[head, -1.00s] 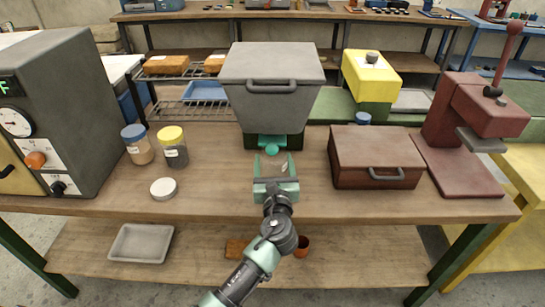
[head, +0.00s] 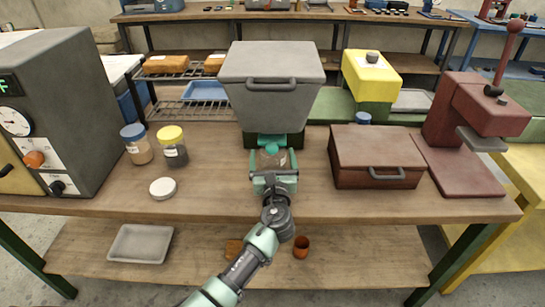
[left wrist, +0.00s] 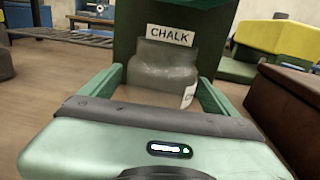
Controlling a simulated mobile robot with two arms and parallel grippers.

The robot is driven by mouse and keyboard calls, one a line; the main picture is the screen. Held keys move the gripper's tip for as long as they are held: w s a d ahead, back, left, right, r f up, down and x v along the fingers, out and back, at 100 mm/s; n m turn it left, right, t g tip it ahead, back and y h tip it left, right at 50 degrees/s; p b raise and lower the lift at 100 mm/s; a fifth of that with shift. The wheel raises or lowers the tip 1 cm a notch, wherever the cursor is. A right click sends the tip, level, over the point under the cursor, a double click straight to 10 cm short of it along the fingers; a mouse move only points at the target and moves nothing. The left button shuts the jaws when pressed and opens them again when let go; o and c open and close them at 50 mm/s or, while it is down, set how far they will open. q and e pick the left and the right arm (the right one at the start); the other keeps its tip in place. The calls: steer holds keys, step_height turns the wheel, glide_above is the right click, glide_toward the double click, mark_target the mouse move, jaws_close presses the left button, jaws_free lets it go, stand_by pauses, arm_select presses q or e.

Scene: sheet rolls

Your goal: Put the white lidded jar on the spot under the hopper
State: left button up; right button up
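A translucent, greyish jar (left wrist: 160,76) with a white side label stands between the two green fingers in the left wrist view; its top has no lid. A loose white lid (head: 163,188) lies on the bench. My right gripper is not in view.
A blue-lidded jar (head: 137,145) and a yellow-lidded jar (head: 172,147) stand left. A dark red box (head: 376,155) and a red press (head: 470,120) are at right. A CHALK sign (left wrist: 170,35) is on the hopper's base. The front bench strip (head: 370,208) is clear.

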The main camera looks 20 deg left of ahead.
arm_select(q)
steer(key=shift+s+r, duration=0.1)
steer(key=shift+r, duration=0.05)
steer(key=v, duration=1.2)
